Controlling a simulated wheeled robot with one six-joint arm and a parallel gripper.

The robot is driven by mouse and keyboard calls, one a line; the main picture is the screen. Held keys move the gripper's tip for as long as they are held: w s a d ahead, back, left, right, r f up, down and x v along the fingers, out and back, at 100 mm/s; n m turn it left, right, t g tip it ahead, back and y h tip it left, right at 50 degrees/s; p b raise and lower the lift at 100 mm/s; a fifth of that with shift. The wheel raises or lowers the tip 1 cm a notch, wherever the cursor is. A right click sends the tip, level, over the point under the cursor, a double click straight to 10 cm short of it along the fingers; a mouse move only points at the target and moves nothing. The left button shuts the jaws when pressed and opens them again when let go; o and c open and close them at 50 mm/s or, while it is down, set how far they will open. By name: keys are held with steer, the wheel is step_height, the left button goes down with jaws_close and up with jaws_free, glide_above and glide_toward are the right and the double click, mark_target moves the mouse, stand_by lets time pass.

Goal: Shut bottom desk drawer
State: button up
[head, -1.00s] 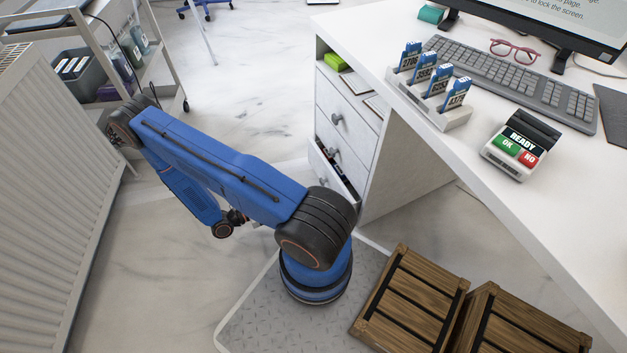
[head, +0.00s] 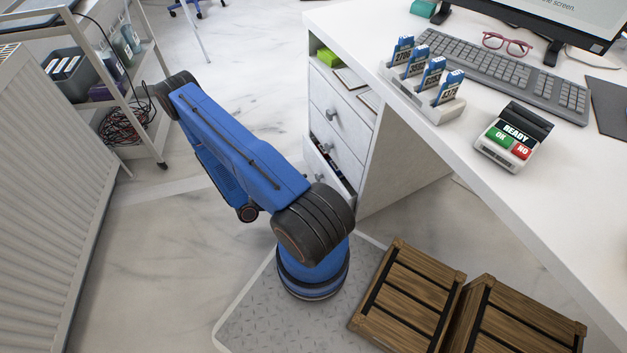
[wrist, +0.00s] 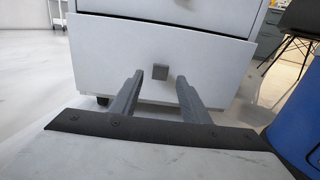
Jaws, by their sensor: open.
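The white desk's bottom drawer (head: 322,172) stands partly open in the head view, with dark items visible inside its gap. Its pale front (wrist: 215,70) fills the middle of the wrist view, with a grey square knob (wrist: 160,72) on it. My gripper (wrist: 160,78) is open and empty. Its two fingers point at the front, one either side of the knob in the picture; I cannot tell whether they touch it. My own blue arm hides the gripper in the head view.
The drawer above (head: 336,128) looks shut. Two wooden crates (head: 405,300) stand at the lower right. A trolley (head: 150,100) and a white radiator (head: 40,190) are on the left. The marble floor left of the drawers is clear.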

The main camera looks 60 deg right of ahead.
mark_target(316, 178)
steer(key=shift+x, duration=2.45)
steer(key=shift+c, duration=0.7)
jaws_close()
